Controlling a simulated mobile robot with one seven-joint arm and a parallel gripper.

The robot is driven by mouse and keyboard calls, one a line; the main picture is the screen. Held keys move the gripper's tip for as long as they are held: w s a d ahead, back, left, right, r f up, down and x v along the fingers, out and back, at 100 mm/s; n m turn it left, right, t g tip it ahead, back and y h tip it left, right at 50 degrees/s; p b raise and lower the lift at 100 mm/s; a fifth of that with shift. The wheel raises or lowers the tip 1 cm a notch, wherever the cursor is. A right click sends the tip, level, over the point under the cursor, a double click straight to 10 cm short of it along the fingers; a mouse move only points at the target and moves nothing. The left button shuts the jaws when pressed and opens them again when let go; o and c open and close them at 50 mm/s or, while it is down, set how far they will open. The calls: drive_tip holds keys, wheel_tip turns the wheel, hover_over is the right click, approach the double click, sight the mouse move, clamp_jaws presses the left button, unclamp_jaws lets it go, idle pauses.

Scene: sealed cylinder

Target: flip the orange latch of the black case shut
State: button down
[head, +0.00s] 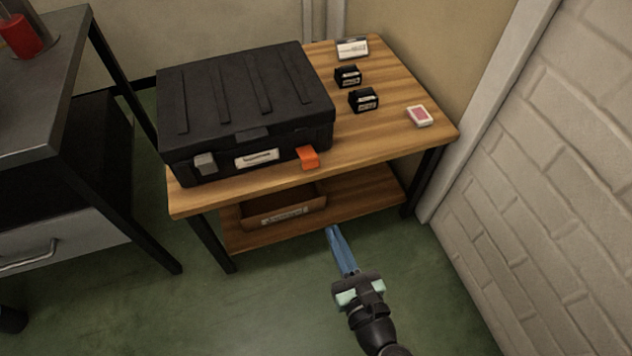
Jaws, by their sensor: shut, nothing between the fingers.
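The black case (245,95) lies on the wooden table with its lid down. The orange latch (308,157) is at the right of the case's front face and sticks out toward me. A grey latch (205,163) is at the left of the same face, with a white label (257,158) between them. My gripper (332,230) has blue fingers that are shut and empty. It is in front of the table, below and slightly right of the orange latch in the picture, and apart from the case.
The wooden table (385,135) also holds two small black boxes (363,99), a white-labelled item (352,48) and a red-and-white item (419,115). A cardboard box (283,207) sits on the lower shelf. A brick wall (560,150) bounds the right; a grey bench (45,70) stands left.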

sight(307, 157)
drive_tip(key=w+a+r+b, duration=0.2)
drive_tip(key=w+a+b, duration=0.1)
drive_tip(key=w, duration=0.7)
drive_tip(key=shift+w+a+r, duration=0.2)
drive_tip(key=shift+w+r, duration=0.05)
drive_tip(key=shift+r, duration=0.15)
drive_tip(key=shift+r, duration=0.1)
drive_tip(key=shift+r+p, duration=0.15)
drive_tip(key=shift+p, duration=0.9)
drive_tip(key=shift+g, duration=0.3)
